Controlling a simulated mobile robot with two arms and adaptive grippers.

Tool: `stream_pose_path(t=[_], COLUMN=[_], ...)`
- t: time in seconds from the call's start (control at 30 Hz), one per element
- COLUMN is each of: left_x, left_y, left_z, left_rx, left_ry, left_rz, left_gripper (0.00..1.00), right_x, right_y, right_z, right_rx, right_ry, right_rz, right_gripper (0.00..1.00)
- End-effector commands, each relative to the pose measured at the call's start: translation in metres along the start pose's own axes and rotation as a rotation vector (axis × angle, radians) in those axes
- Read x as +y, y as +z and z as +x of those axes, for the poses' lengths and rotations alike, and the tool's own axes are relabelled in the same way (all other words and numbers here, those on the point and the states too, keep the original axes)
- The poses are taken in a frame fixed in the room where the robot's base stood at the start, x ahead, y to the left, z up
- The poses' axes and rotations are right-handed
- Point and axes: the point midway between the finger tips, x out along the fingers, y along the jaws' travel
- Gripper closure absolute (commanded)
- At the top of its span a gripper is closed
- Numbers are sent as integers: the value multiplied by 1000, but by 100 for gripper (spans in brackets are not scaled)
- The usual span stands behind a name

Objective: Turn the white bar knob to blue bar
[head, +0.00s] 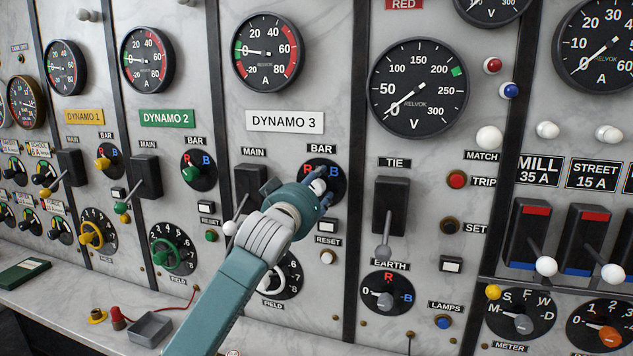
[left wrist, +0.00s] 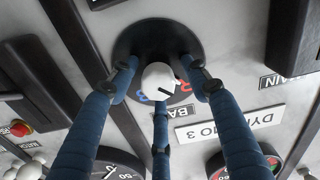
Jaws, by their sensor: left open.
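The white bar knob (head: 319,186) sits on a round black dial (head: 326,171) under the BAR label of the DYNAMO 3 panel. A red R and a blue B flank the dial's top. In the left wrist view the knob (left wrist: 160,78) is a white cap with a short dark line. My left gripper (head: 316,191) is open, its blue fingers spread around the knob at the dial; it also shows in the left wrist view (left wrist: 160,84). I cannot tell whether the fingers touch the knob. The gripper hides part of the dial. My right gripper is out of view.
The black MAIN switch (head: 248,184) stands close left of the gripper, and the TIE lever (head: 390,207) stands to the right. The white RESET button (head: 328,257) is just below. The desk ledge holds a grey tray (head: 151,329) at lower left.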

Motion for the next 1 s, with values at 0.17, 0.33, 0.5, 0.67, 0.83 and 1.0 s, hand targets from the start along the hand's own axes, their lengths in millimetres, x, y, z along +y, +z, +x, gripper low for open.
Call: stream_pose_path(t=[0.17,0.33,0.5,0.67,0.83,1.0], left_x=[0,0,0,0,0,0], left_y=[0,0,0,-1,-2,-4], left_z=[3,3,3,3,3,2], left_rx=[0,0,1,2,4,5], left_ry=[0,1,1,1,0,0], left_rz=[0,0,0,1,20,85], left_gripper=[52,54,88,97,97,97], right_x=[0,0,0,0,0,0], right_y=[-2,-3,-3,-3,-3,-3], right_z=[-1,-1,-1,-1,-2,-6], right_rx=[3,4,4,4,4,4], right_ry=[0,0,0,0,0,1], right_rz=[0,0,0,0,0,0], right_gripper=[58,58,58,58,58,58])
